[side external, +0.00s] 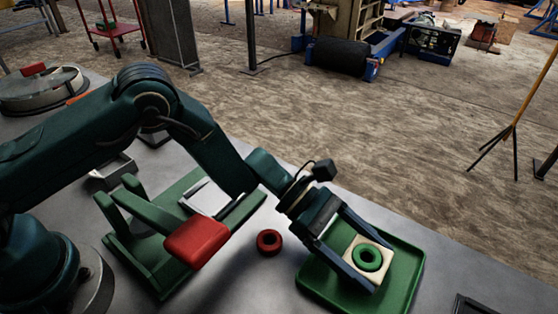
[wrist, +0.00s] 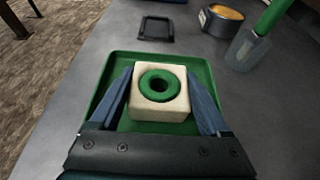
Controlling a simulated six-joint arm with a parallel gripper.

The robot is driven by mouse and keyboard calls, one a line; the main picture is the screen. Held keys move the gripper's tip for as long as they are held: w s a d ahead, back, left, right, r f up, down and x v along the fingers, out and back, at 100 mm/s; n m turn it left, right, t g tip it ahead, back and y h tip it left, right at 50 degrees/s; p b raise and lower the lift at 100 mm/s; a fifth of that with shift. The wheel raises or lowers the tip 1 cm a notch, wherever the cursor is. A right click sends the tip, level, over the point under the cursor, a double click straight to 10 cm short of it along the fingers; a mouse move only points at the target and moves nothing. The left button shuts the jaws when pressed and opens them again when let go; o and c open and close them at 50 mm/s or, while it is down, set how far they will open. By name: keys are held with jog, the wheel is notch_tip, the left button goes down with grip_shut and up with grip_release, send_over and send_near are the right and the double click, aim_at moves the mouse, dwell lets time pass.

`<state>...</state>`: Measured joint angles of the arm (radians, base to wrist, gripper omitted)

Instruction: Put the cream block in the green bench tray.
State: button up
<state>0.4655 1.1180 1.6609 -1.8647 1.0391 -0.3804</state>
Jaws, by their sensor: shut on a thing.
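The cream block (side external: 354,268) is a pale square block with a green ring (side external: 367,257) on its top face. My gripper (side external: 362,252) is shut on the block, with a finger along each of two opposite sides. The block is over the green bench tray (side external: 405,276), within its rim. I cannot tell whether the block touches the tray floor. In the wrist view the block (wrist: 174,112) sits between the two blue fingers (wrist: 160,100), and the tray (wrist: 97,110) shows around and behind it.
A red ring (side external: 269,242) lies on the bench left of the tray. A green machine with a red-ended lever (side external: 197,243) stands farther left.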

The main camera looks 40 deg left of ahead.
jog(key=shift+f, duration=0.25)
jog(key=o, duration=1.5)
jog(key=shift+o, duration=0.2)
jog(key=shift+r, duration=0.1)
jog(key=shift+a+r, duration=0.15)
jog(key=v, duration=1.1)
jog(key=shift+a+r, duration=0.1)
jog(key=shift+a, duration=0.25)
